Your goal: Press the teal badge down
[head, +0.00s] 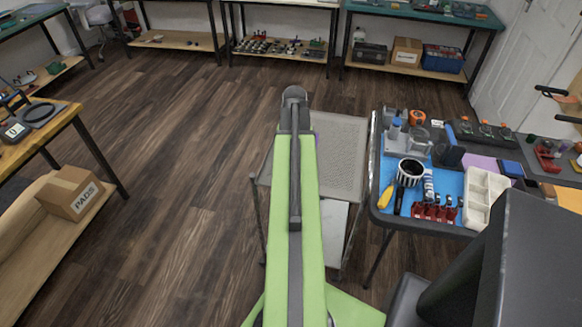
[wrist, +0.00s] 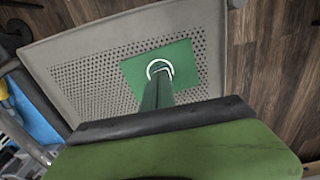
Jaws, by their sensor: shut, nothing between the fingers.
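A green-teal square plate (wrist: 188,57), which looks like the teal badge, lies on the grey perforated top of a stand (wrist: 85,85) in the wrist view. A white ring mark (wrist: 151,65) shows near its middle. My gripper (wrist: 160,75) is shut and empty, and its narrow tip overlaps the ring in the picture. I cannot tell whether the tip touches the plate. In the head view my arm reaches over the perforated stand (head: 345,135), and the plate is hidden behind it.
A blue-topped table (head: 450,185) close on the right holds a white tray (head: 485,197), a black-and-white cup (head: 410,172), red parts and tools. A wooden bench (head: 55,125) stands at the left. The wooden floor (head: 180,150) left of the stand is clear.

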